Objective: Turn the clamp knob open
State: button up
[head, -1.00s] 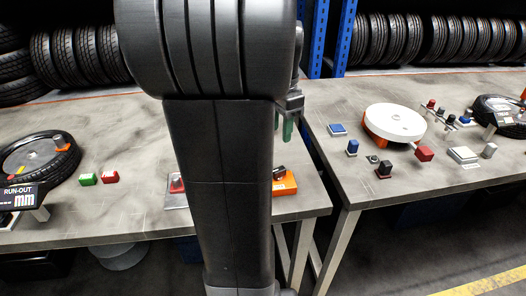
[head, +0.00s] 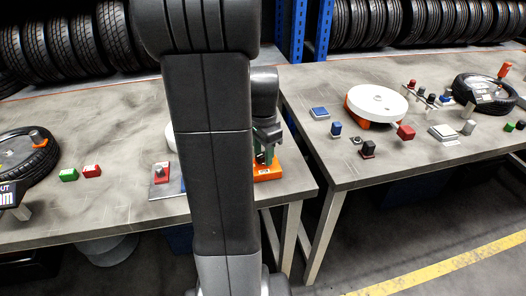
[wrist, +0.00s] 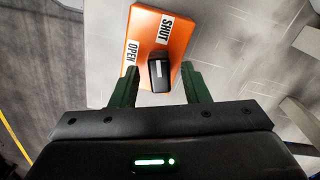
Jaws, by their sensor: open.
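The clamp knob (wrist: 158,74) is black with a white line on its top. It stands on an orange base plate (wrist: 150,22) with white labels SHUT (wrist: 165,29) and OPEN (wrist: 129,58). The white line points toward the SHUT label. My gripper (wrist: 160,85) is open in the wrist view, with one green finger on each side of the knob's near end. I cannot tell whether either finger touches it. In the head view the orange base (head: 267,168) shows at the right end of the left table, and my arm partly hides it and the knob.
A red block (head: 161,173) on a pad sits left of my arm. A gap separates this table from the right table (head: 400,160), which holds a white turntable (head: 377,103).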

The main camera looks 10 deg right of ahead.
grip_shut()
jog(key=shift+n, duration=0.4)
jog(key=n, duration=0.2)
jog(key=shift+n+p, duration=0.35)
jog(key=shift+n, duration=0.05)
jog(key=n, duration=0.3)
jog(key=shift+n, duration=0.3)
jog(key=n+p, duration=0.1)
jog(key=n, duration=0.5)
jog(key=shift+n, duration=0.4)
